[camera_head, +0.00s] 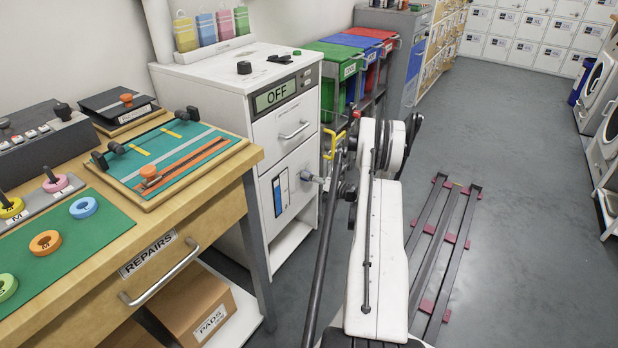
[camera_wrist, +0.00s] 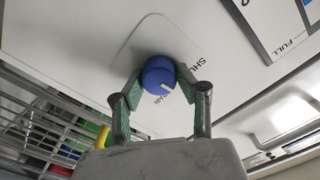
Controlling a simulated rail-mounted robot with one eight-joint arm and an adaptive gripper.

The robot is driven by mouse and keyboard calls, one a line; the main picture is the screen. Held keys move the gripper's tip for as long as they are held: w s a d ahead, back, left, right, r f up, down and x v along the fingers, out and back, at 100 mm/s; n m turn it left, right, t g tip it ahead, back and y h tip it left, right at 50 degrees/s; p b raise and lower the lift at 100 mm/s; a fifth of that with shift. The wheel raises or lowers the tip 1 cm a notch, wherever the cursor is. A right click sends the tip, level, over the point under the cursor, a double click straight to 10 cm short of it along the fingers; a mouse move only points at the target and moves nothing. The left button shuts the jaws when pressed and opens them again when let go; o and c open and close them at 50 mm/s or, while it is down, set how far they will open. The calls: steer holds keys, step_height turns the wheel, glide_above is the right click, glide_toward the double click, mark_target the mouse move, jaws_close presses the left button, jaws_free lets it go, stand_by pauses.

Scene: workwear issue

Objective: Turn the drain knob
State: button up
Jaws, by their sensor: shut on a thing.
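The drain knob (camera_wrist: 159,76) is round and blue with a white pointer mark, on a white panel. The wrist view shows it between the two green-padded fingers of my gripper (camera_wrist: 160,88), which is shut on it. The pointer slants toward the partly hidden word ending in "AIN"; "SHUT" is printed to the knob's right, partly covered by a finger. In the head view the white cabinet (camera_head: 262,145) has a display reading "OFF" (camera_head: 274,97). My gripper is beside its front, where the knob is too small to make out clearly.
A blue-and-white level gauge (camera_head: 281,191) is on the cabinet front, left of my gripper. A yellow handle (camera_head: 331,142) and green, blue and red bins (camera_head: 335,72) stand behind. The repairs bench (camera_head: 200,235) is at left. Floor at right is mostly clear.

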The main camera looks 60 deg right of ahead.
steer(key=m, duration=0.5)
steer(key=shift+f, duration=0.1)
steer(key=shift+f+m, duration=0.1)
steer(key=shift+m, duration=2.3)
steer(key=o, duration=1.1)
steer(key=shift+s, duration=0.1)
steer(key=s, duration=1.2)
steer(key=shift+d, duration=0.2)
steer(key=shift+w, duration=0.1)
